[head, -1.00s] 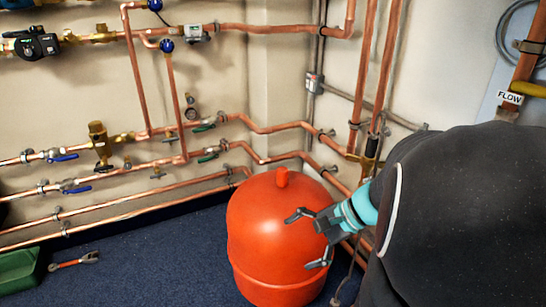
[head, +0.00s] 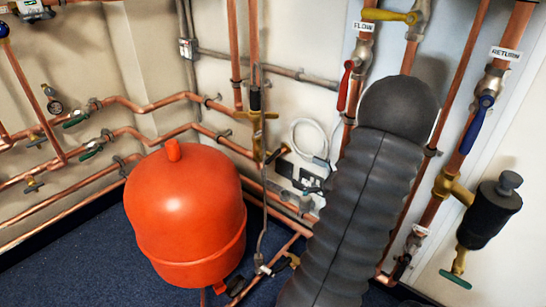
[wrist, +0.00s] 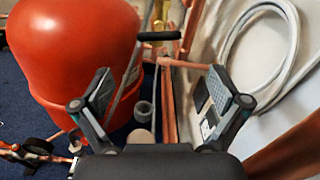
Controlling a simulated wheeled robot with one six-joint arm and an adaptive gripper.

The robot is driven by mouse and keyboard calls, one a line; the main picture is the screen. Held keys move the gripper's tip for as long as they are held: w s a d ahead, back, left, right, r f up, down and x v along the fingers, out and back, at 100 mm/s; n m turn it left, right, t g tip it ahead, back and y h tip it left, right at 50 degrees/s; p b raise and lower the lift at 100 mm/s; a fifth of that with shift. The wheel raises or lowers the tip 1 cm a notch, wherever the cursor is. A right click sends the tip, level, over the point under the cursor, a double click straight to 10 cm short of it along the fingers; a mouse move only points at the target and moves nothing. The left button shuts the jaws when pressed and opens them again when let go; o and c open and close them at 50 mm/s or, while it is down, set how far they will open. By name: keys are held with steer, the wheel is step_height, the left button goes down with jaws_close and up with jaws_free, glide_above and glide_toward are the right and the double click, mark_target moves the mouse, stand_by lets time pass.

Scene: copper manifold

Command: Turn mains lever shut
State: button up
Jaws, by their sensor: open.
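My gripper (wrist: 163,88) is open and empty in the wrist view, its two fingers wide apart. A black-handled lever (wrist: 157,37) on a brass fitting (wrist: 158,10) lies ahead of the fingers, between them and apart from both. In the head view, a dark lever (head: 277,154) shows at the brass fitting (head: 258,115) on the pipes right of the red vessel. No label tells which lever is the mains one. My arm covers part of the head view, and I cannot make out the gripper clearly there.
The red vessel (head: 187,220) stands close left of the gripper (wrist: 75,50). A white hose coil (wrist: 262,40) hangs to the right. Blue floor (head: 70,265) is clear at left.

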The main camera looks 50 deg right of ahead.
mark_target(275, 157)
steer(key=w, duration=0.8)
steer(key=w+a, duration=0.1)
steer(key=w, duration=0.3)
steer(key=shift+w+a, duration=0.1)
steer(key=shift+w, duration=0.05)
